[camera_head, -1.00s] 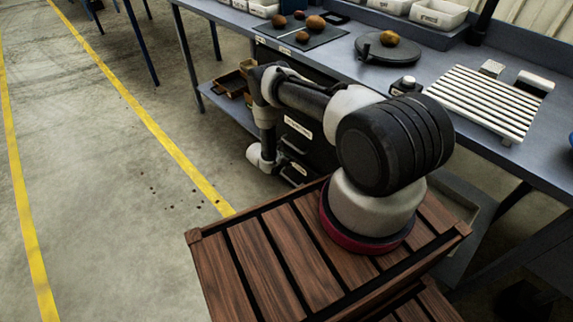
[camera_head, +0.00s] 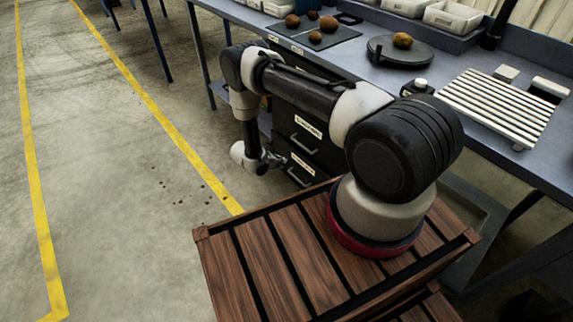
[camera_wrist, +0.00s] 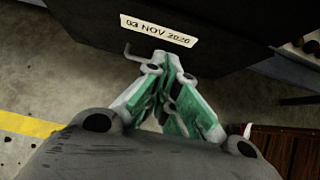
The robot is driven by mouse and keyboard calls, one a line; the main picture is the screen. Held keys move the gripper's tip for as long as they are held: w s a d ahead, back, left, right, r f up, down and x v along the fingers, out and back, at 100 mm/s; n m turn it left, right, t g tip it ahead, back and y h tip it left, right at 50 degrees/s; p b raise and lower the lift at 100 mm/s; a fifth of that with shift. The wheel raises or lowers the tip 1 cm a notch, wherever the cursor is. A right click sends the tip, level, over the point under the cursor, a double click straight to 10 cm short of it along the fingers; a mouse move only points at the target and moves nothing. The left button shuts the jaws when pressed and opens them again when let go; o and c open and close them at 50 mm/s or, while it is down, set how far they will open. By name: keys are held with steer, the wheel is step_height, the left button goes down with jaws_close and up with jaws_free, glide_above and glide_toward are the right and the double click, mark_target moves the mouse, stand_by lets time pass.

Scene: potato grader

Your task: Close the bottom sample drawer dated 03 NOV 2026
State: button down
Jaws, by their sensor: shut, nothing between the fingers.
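The bottom sample drawer (camera_wrist: 220,22) shows in the wrist view as a dark front with a pale label (camera_wrist: 157,29) reading 03 NOV 2026. A thin bar handle (camera_wrist: 131,52) shows at its left. In the head view the bottom drawer's label (camera_head: 303,166) is below another labelled drawer. I cannot tell how far the drawer stands out. My gripper (camera_wrist: 170,62) has green-padded fingers, shut and empty, with tips close to the drawer front beside the handle; contact is unclear. In the head view my gripper (camera_head: 277,159) is low, left of the drawer fronts.
The drawers stand under a blue-grey workbench (camera_head: 355,65) with potatoes, a round dark plate (camera_head: 375,50) and a slatted white rack (camera_head: 495,105) on top. A slatted wooden surface (camera_head: 270,260) is in front. Open concrete floor (camera_head: 100,150) with yellow lines lies left.

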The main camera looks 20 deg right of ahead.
steer(key=s+d, duration=0.2)
steer(key=s, duration=0.5)
glide_toward(313, 166)
step_height(313, 166, down, 6)
steer(key=d, duration=0.2)
steer(key=shift+w+d+r, duration=0.1)
steer(key=shift+w+d, duration=0.15)
steer(key=shift+d, duration=0.35)
steer(key=shift+w+d, duration=0.15)
steer(key=shift+d, duration=0.45)
steer(key=shift+w+d, duration=0.2)
steer(key=shift+d, duration=0.4)
steer(key=shift+r, duration=0.1)
